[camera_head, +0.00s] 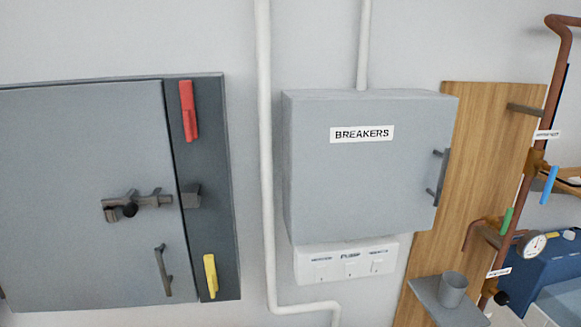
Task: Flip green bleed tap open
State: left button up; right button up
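The green bleed tap (506,220) is a small green lever on the copper pipework at the right side of the head view. It stands roughly upright, leaning slightly right, beside a short copper spout (470,230) that bends down to the left. A round white gauge (535,244) sits just right of and below it. A grey cup (452,289) stands on a small grey shelf (440,312) below the spout. Neither of my grippers is in view.
A blue lever (549,184) sits higher on the same pipe. A wooden board (480,150) backs the pipework. The closed BREAKERS box (360,175) and a grey latched cabinet (85,200) with red (188,110) and yellow (210,276) handles are on the wall to the left.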

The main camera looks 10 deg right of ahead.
aim_at(503, 228)
jog(key=z, duration=1.7)
jog(key=i+l, duration=0.2)
jog(key=l, duration=0.25)
jog(key=i+l+u, duration=0.15)
jog(key=l, duration=0.25)
jog(key=i+l, duration=0.2)
jog(key=l, duration=0.25)
jog(key=i+l+u, duration=0.1)
jog(key=l, duration=0.4)
jog(key=i+l+u, duration=0.1)
jog(key=l, duration=0.35)
jog(key=i+l, duration=0.2)
jog(key=l, duration=0.3)
jog(key=i+l+u, duration=0.1)
jog(key=l, duration=0.35)
jog(key=i+l+u, duration=0.1)
jog(key=l, duration=0.4)
